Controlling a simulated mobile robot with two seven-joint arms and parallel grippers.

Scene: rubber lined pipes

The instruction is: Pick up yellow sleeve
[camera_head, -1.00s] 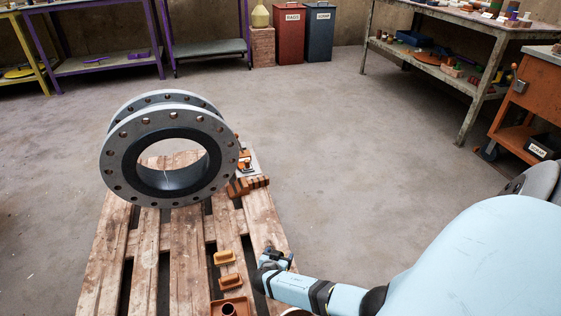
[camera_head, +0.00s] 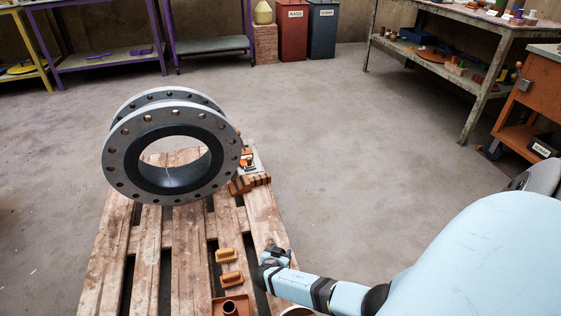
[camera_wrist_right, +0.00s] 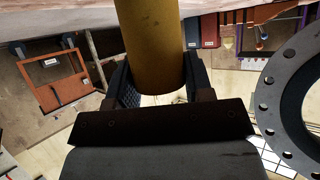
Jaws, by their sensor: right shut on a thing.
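The yellow sleeve (camera_wrist_right: 150,35) is a dull yellow cylinder in the right wrist view, running from the top edge down between the two fingers. My right gripper (camera_wrist_right: 158,78) is shut on it, with one dark finger on each side of its end. In the head view my right gripper (camera_head: 274,257) is over the right edge of the wooden pallet, near its front. I cannot make out the sleeve there. My left gripper is not in view.
A grey flanged pipe (camera_head: 113,168) stands on the pallet (camera_head: 185,240) with brown blocks (camera_head: 250,183) beside it. A workbench (camera_head: 480,85) stands at the back right. Open floor lies between.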

